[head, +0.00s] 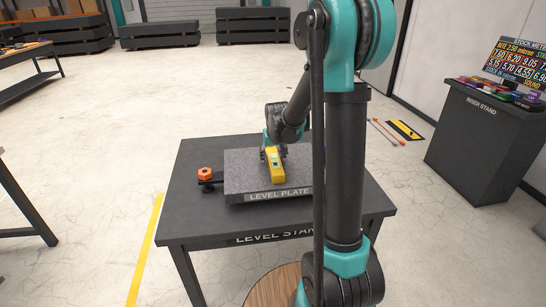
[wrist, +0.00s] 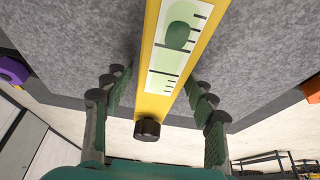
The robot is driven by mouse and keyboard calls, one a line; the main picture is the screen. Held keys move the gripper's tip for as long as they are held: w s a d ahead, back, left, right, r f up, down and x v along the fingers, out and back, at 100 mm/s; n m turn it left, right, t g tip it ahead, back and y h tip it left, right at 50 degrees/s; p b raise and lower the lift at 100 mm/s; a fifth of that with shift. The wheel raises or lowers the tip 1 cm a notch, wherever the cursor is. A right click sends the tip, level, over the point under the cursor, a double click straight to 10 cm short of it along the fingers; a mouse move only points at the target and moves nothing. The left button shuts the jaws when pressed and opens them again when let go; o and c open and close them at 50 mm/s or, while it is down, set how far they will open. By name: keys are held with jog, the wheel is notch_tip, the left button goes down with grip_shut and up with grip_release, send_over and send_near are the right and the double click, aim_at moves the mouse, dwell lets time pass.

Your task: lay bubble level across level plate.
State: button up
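The bubble level (head: 274,168) is a yellow bar with a pale green vial window. It appears to lie on the grey granite level plate (head: 241,178), pointing towards the plate's labelled front edge. In the wrist view the level (wrist: 152,102) runs between my fingers, with its black end knob near the palm and its far end out of frame. My gripper (head: 272,149) is over the level's rear part. In the wrist view my gripper (wrist: 160,92) has its fingers apart, one on each side of the level, with a gap visible at the left; contact at the right is unclear.
The plate rests on the dark level stand (head: 190,222). An orange knob (head: 204,172) on a black fitting sits left of the plate. The riser stand (head: 480,135) with coloured blocks is at the right. Open floor lies around the stand.

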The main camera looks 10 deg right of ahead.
jog(key=shift+o, duration=0.2)
jog(key=v, duration=1.2)
dwell(0.4)
